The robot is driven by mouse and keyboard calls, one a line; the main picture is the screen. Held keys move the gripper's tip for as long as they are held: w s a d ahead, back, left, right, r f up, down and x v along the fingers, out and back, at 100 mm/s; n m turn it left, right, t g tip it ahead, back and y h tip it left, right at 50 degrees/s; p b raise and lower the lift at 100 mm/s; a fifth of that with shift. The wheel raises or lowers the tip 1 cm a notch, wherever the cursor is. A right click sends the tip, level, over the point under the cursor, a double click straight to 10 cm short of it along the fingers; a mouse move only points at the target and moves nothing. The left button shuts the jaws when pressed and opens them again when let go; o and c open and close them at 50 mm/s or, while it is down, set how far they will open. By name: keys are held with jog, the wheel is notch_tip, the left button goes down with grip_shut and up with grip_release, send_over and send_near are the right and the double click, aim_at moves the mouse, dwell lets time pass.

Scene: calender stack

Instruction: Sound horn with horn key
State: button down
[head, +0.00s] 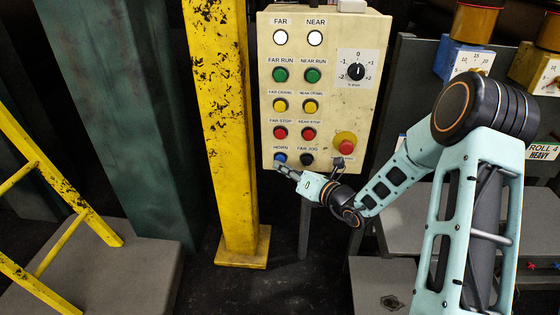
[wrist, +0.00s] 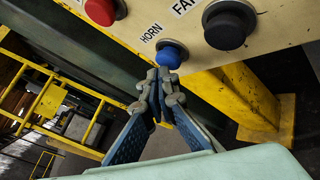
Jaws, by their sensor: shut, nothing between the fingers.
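The horn key is a blue round button (head: 280,158) at the lower left of the cream control panel (head: 346,110), under a HORN label. In the wrist view the blue button (wrist: 171,54) stands just beyond my fingertips, beside its HORN label (wrist: 151,32). My gripper (head: 279,168) is shut and empty, just below the button in the head view. The fingertips also show in the wrist view (wrist: 160,74), close together and overlapping the button's lower edge. I cannot tell whether they touch it.
The black FAR JOG button (head: 306,159) sits right of the horn button, and the red FAR STOP button (head: 280,132) above it. A red emergency knob (head: 345,141) juts out further right. A yellow post (head: 220,120) stands left of the panel.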

jog(key=shift+s, duration=0.5)
jog(key=s, duration=0.5)
jog(key=shift+a+p, duration=0.1)
jog(key=shift+p, duration=0.25)
